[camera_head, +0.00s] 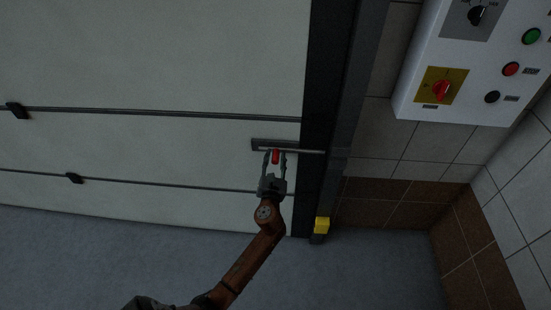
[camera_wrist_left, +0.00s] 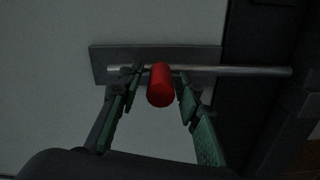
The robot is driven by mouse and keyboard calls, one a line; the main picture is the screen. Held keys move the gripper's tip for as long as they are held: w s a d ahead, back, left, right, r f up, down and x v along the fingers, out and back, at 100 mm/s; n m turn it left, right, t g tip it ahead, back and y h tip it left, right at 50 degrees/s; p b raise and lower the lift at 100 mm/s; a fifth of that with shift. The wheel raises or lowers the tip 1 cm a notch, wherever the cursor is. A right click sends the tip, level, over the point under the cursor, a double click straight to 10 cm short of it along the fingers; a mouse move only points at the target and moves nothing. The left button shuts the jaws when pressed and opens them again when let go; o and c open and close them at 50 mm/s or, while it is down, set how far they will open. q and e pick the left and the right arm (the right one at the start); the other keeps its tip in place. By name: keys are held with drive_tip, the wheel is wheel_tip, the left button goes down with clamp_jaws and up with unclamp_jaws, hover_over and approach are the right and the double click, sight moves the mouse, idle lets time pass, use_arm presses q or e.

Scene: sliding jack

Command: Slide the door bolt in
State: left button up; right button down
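The door bolt is a thin metal rod (camera_wrist_left: 250,71) on a grey backplate (camera_wrist_left: 105,62), with a red cylindrical handle (camera_wrist_left: 160,85) sticking out from it. In the head view the red handle (camera_head: 275,156) and the bolt (camera_head: 308,151) are low on the large pale door, near its right edge. The rod reaches right across the dark door edge towards the frame. My left gripper (camera_head: 273,158) has its fingers on either side of the handle. In the left wrist view the fingers (camera_wrist_left: 158,88) are spread, with gaps to the handle. My right gripper is not in view.
The pale door (camera_head: 150,70) carries long horizontal rods. A dark frame post (camera_head: 347,110) with a yellow block (camera_head: 322,225) at its foot stands to the right. A white control box (camera_head: 470,70) is on the tiled wall. The grey floor (camera_head: 380,260) is clear.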

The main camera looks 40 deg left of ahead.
use_arm(q)
clamp_jaws()
idle(0.3)
